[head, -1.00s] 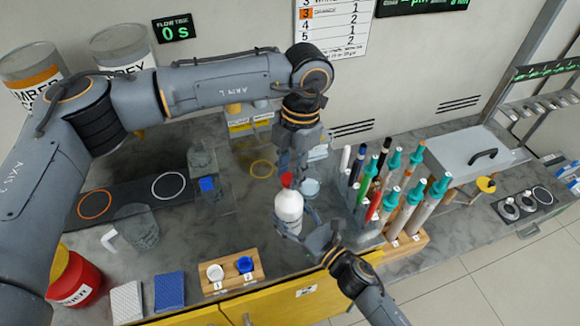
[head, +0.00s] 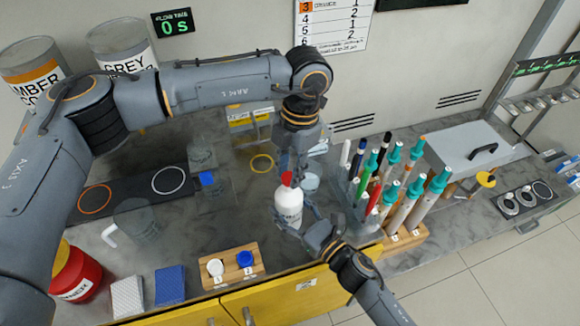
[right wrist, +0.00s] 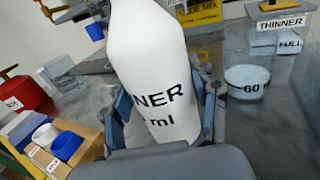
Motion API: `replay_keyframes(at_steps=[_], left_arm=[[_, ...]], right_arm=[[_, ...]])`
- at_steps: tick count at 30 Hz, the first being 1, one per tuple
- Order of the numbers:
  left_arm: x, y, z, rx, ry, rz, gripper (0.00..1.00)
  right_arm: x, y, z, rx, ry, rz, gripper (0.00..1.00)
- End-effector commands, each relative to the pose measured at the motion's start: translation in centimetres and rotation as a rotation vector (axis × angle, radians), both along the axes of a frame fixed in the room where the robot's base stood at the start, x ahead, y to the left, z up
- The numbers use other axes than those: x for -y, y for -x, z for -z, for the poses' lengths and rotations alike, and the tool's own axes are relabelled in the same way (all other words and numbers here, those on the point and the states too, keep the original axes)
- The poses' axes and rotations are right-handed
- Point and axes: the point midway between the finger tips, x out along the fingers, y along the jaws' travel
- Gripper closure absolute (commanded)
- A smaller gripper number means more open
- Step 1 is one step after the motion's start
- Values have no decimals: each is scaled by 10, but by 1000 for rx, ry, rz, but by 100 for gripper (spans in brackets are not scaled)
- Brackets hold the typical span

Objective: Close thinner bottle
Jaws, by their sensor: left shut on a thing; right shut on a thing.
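The thinner bottle (head: 288,208) is white with a red cap (head: 287,178) and stands upright near the middle of the counter in the head view. In the right wrist view the bottle (right wrist: 160,75) shows black lettering ending in "NER". My right gripper (head: 305,222) is shut on the bottle's body from the front right. My left gripper (head: 290,168) comes down from above and is shut on the red cap at the bottle's top. The fingers partly hide the cap, and I cannot tell how it sits on the neck.
A wooden block (head: 232,268) with a white and a blue cap lies front left. A rack (head: 405,240) of several rods stands close on the right. A clear jug (head: 135,222) and a red container (head: 78,272) are further left.

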Motion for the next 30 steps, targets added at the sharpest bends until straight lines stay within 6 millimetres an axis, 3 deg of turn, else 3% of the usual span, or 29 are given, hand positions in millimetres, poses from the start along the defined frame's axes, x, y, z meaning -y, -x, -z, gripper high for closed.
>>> replay_keyframes(at_steps=[14,17,30], left_arm=[[0,0,6,2,0,70,83],[1,1,6,2,1,239,83],[-1,4,7,2,0,1299,83]], right_arm=[[0,0,0,0,0,0,100],[0,0,0,0,0,0,100],[0,0,0,0,0,0,100]])
